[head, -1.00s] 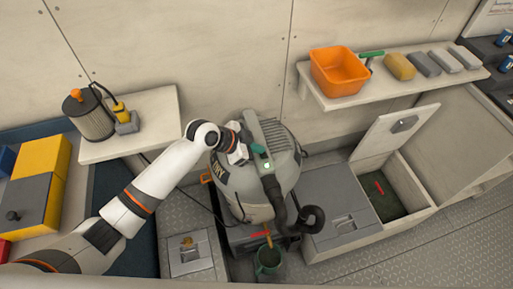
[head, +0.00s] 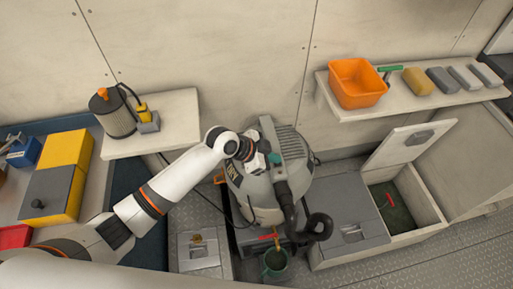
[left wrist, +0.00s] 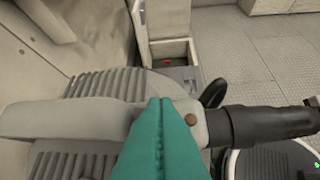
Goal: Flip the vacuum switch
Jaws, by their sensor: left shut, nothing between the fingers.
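The grey vacuum (head: 245,200) stands on the floor in the middle of the head view, with a ribbed lid and a black hose (head: 315,228). My left gripper (head: 274,159) is at the top of the vacuum, its teal fingers shut and empty. In the left wrist view the closed fingertips (left wrist: 160,102) lie over the light grey bar across the ribbed lid (left wrist: 105,85). A small brown round knob (left wrist: 191,119) on that bar is just right of them. I cannot tell whether the fingers touch it, or whether it is the switch. My right gripper is out of view.
A shelf with an orange bin (head: 356,84) and several blocks is at the upper right. An open locker (head: 412,200) is at the right. A filter canister (head: 112,112) stands on the left shelf.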

